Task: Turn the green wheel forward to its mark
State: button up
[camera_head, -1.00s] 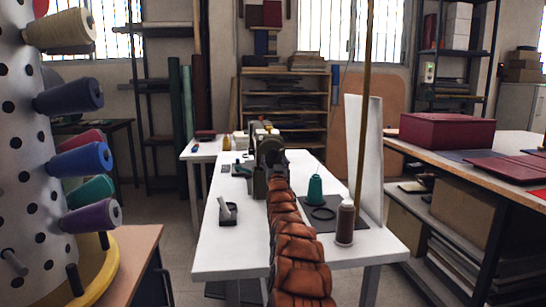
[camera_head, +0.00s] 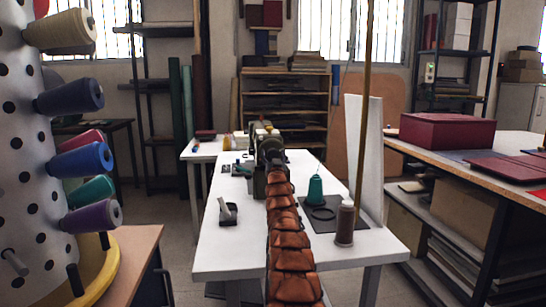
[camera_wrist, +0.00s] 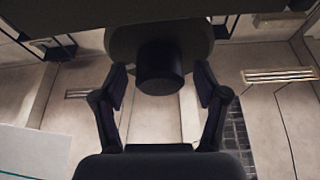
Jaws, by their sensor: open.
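In the wrist view, my gripper (camera_wrist: 161,76) is open, with one finger on each side of a dark round knob (camera_wrist: 160,66). The knob stands out from a broader dark disc (camera_wrist: 190,38). I see no clear contact between the fingers and the knob. The disc looks almost black here, so I cannot tell whether it is the green wheel. No mark shows. In the head view, my gripper end is at the far part of the white table (camera_head: 220,250), by a grey machine (camera_head: 266,140). My arm hides much of that machine.
A teal thread cone (camera_head: 315,190) and a dark brown spool (camera_head: 345,224) stand right of my arm. A small black tray (camera_head: 228,215) lies left of it. A burgundy box (camera_head: 447,131) sits on the right bench. The table's left front is clear.

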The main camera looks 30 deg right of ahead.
jog(key=shift+c, duration=0.3)
jog(key=c, duration=1.1)
jog(key=shift+d+n+y+p, duration=0.1)
jog(key=shift+n+y+p, duration=0.2)
jog(key=shift+n+p, duration=0.25)
